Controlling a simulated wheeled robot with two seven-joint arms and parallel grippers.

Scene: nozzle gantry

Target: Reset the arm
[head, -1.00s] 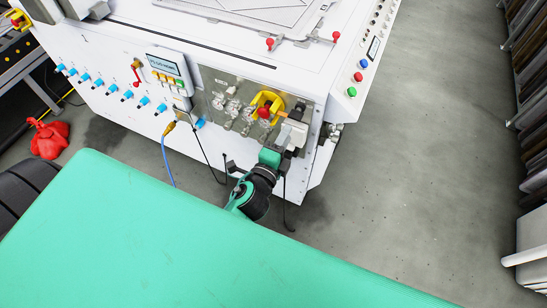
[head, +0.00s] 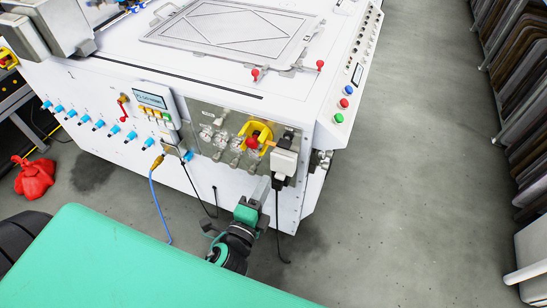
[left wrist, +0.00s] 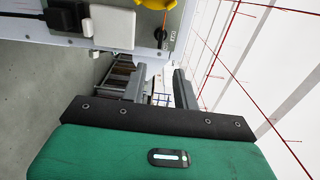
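My left gripper (head: 262,188) is in front of the white machine's (head: 225,90) lower right front, below the control panel. In the left wrist view its two dark fingers (left wrist: 160,88) stand apart with nothing seen between them. A yellow rotary switch with a red centre (head: 256,134) is on the panel, above the gripper. Its yellow edge shows at the top of the left wrist view (left wrist: 156,4). A white plug block (head: 285,162) sits right of the switch, also in the left wrist view (left wrist: 113,26). The gripper touches neither visibly. My right gripper is not in view.
A black cable (head: 277,225) hangs from the plug block. A blue hose (head: 156,205) hangs further left. Open grey floor (head: 410,180) lies to the right.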

